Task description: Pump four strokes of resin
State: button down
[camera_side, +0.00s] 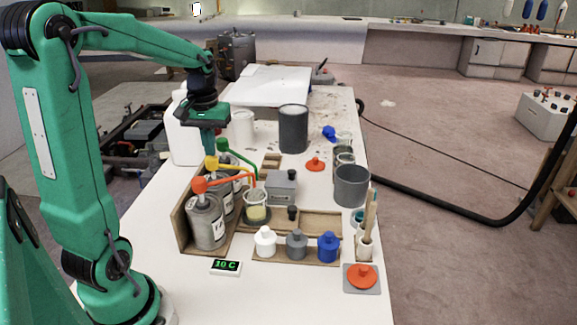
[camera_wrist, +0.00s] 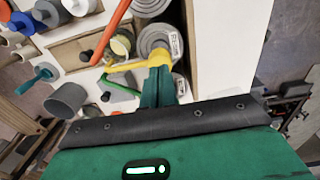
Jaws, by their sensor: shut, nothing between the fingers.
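Three grey cans stand in a row in a wooden rack, each with a coloured pump. The front can (camera_side: 207,222) has an orange pump head (camera_side: 199,184); behind it are a yellow pump (camera_side: 212,163) and a green pump (camera_side: 223,145). Their spouts reach right toward a clear cup (camera_side: 256,208) with pale yellow liquid at the bottom. My gripper (camera_side: 210,152) is shut and empty, pointing down just above the yellow pump head. In the wrist view the closed fingers (camera_wrist: 160,75) overlap the yellow pump (camera_wrist: 182,47); I cannot tell whether they touch it. The cup (camera_wrist: 122,43) shows there too.
White, grey and blue bottles (camera_side: 297,245) stand in a front tray. A display (camera_side: 226,267) reads "30 C". A grey box (camera_side: 281,187) sits behind the cup. A white jug (camera_side: 187,135) is close left of my gripper. A dark grey pot (camera_side: 293,130) stands farther back.

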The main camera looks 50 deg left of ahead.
jog(key=shift+f, duration=1.65)
jog(key=shift+r, duration=2.1)
jog(key=shift+r, duration=0.1)
jog(key=shift+r, duration=1.45)
jog(key=shift+d, duration=0.15)
jog(key=shift+d, duration=0.25)
jog(key=s+d+m+t, duration=0.2)
jog(key=s+d+m, duration=0.2)
jog(key=d, duration=0.5)
jog(key=s+d+m+t, duration=0.3)
jog(key=s+d+m, duration=0.1)
jog(key=d, duration=0.5)
jog(key=shift+s+d+m+t, duration=0.2)
jog(key=shift+d+m+t, duration=0.15)
jog(key=shift+m, duration=0.15)
